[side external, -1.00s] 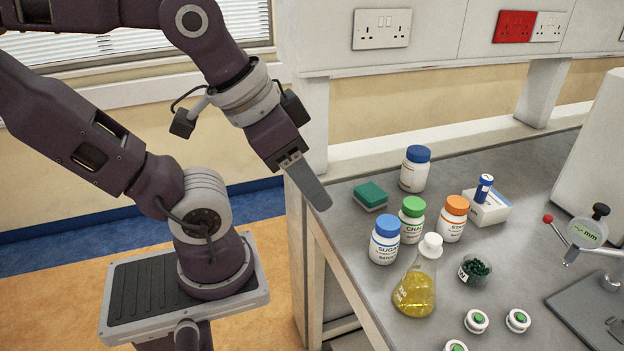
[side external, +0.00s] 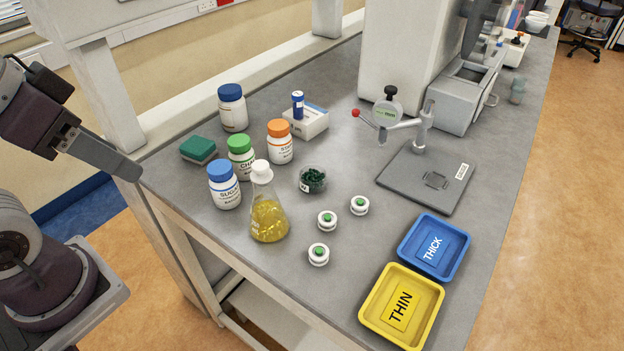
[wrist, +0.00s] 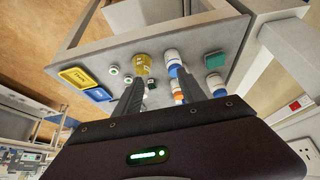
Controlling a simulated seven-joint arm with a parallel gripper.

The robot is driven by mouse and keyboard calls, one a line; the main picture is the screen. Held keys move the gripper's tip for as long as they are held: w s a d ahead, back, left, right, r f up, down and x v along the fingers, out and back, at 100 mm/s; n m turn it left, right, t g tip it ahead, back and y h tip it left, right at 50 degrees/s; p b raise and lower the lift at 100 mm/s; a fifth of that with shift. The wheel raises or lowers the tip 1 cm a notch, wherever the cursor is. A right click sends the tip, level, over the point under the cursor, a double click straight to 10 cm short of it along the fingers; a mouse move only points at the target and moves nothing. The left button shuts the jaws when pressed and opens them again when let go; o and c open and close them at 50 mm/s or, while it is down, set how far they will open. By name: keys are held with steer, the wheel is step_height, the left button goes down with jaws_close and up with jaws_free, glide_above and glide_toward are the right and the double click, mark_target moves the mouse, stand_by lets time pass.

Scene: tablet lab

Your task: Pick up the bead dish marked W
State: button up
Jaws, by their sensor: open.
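The bead dish (side external: 313,180) is a small clear round dish of dark green beads on the grey bench, with a white label on its side. The label's letter is too small to read surely. My gripper (side external: 133,174) is open and empty at the bench's left edge, well to the left of the dish. In the wrist view my gripper's two fingers (wrist: 160,78) are spread, pointing towards the bench items. A small dark shape (wrist: 152,85) between them looks like the dish, mostly unclear.
The yellow flask (side external: 268,215), blue-capped bottle (side external: 224,188), green-capped bottle (side external: 242,160) and orange-capped bottle (side external: 280,146) stand left of the dish. Several small white pots with green tops (side external: 327,220) stand in front.

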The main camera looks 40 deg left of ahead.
steer(key=o, duration=0.7)
steer(key=shift+c, duration=0.2)
